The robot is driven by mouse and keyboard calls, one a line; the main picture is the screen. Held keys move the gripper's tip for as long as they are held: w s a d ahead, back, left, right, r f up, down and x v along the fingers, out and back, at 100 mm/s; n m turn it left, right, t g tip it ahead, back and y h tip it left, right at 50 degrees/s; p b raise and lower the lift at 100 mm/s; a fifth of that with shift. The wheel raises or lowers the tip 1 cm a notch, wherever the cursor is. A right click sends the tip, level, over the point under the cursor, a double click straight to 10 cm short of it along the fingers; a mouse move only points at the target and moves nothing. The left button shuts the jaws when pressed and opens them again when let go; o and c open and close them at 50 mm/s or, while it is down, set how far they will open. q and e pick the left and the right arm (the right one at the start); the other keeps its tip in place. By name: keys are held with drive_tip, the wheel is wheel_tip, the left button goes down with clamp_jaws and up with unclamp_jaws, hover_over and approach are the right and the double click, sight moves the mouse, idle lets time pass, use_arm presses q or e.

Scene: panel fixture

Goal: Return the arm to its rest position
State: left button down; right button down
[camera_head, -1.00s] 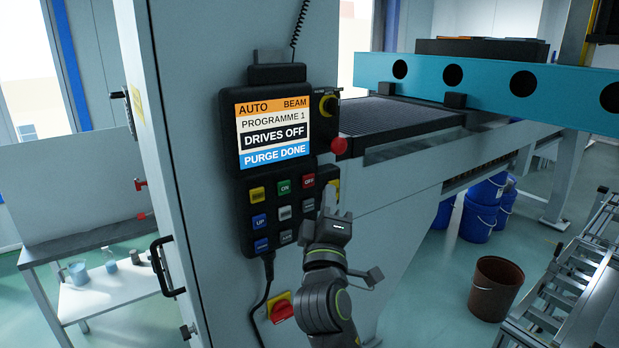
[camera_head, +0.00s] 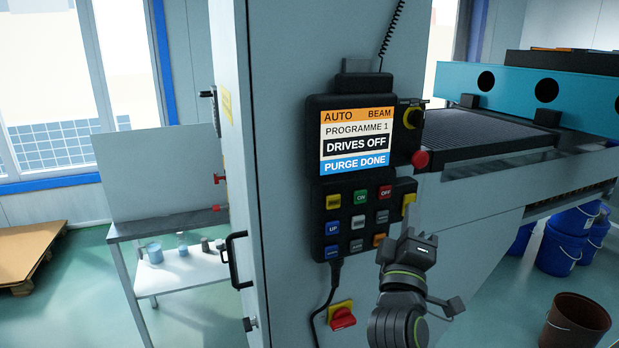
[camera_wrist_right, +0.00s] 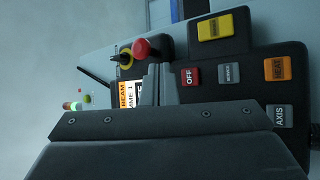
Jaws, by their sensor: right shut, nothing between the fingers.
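My right arm comes up from the bottom of the head view. Its gripper (camera_head: 409,236) is shut and empty, in front of the lower right part of the control panel (camera_head: 316,205). In the right wrist view the shut fingers (camera_wrist_right: 160,84) point at the panel, with the OFF (camera_wrist_right: 190,76) and SERVICE buttons beside them. I cannot tell whether the fingertips touch the panel; they look apart from it. The screen (camera_head: 356,142) reads AUTO, BEAM, PROGRAMME 1, DRIVES OFF and PURGE DONE. My left gripper is not in view.
A red knob (camera_head: 420,159) and a yellow-ringed selector (camera_head: 412,115) stick out at the panel's right. A red rotary switch (camera_head: 342,318) is below. A door handle (camera_head: 236,260) is at left. Blue buckets (camera_head: 566,245) and a brown bin (camera_head: 574,322) stand at right.

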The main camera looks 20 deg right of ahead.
drive_tip(key=s+d+f+m+g+y, duration=0.2)
drive_tip(key=s+f+g+y, duration=0.15)
drive_tip(key=f, duration=0.75)
drive_tip(key=s+d+f+m+g+y, duration=0.1)
drive_tip(key=s+f+m+g+y, duration=0.2)
drive_tip(key=f, duration=0.8)
drive_tip(key=s+a+f+m+g+y, duration=0.15)
drive_tip(key=s+f+g, duration=0.25)
drive_tip(key=s+f, duration=0.55)
drive_tip(key=s+a+f+m+g+y, duration=0.1)
drive_tip(key=s+a+f+g+y, duration=0.35)
drive_tip(key=s, duration=0.75)
wheel_tip(320, 180, down, 27)
drive_tip(key=d+g, duration=0.1)
drive_tip(key=d, duration=0.2)
drive_tip(key=s+a+f+g+b, duration=0.1)
drive_tip(key=s+f, duration=1.4)
drive_tip(key=f, duration=0.2)
drive_tip(key=shift+a+f+g+b, duration=0.2)
drive_tip(key=shift+a+g+b, duration=0.05)
drive_tip(key=shift+g+b, duration=0.05)
